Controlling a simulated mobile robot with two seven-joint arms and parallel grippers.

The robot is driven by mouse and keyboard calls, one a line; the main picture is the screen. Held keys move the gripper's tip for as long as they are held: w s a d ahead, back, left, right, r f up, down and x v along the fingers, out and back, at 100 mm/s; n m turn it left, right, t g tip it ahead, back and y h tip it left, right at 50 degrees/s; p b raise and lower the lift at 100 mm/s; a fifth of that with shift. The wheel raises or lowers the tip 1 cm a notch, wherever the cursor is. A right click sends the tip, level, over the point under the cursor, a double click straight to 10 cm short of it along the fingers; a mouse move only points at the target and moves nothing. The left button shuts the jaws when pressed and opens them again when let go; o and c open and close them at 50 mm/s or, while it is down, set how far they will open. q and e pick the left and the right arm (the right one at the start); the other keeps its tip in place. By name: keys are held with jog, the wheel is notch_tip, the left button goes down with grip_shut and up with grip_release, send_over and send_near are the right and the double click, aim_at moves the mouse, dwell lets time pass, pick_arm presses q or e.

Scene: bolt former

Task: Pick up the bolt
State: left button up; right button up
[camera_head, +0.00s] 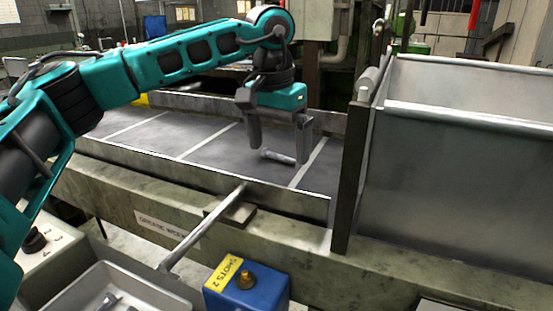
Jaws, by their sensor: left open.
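A small grey bolt (277,157) lies on the dark flat bed (205,150) of the machine, close to a white dividing line. My left gripper (278,155) reaches in from the left and points down over the bed. Its two fingers are spread apart, with the bolt between or just behind their tips; I cannot tell which. My right gripper does not show.
A tall grey metal bin (465,180) stands at the right behind a dark post. A low rail (200,175) edges the bed in front. A metal rod (203,228), a blue box (245,288) and a grey tray (150,285) holding parts are nearer. Bed left of the gripper is clear.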

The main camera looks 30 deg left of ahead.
pick_arm(q)
jog(key=shift+f, duration=0.4)
jog(key=shift+c, duration=0.2)
jog(key=c, duration=1.2)
jog(key=shift+r, duration=0.1)
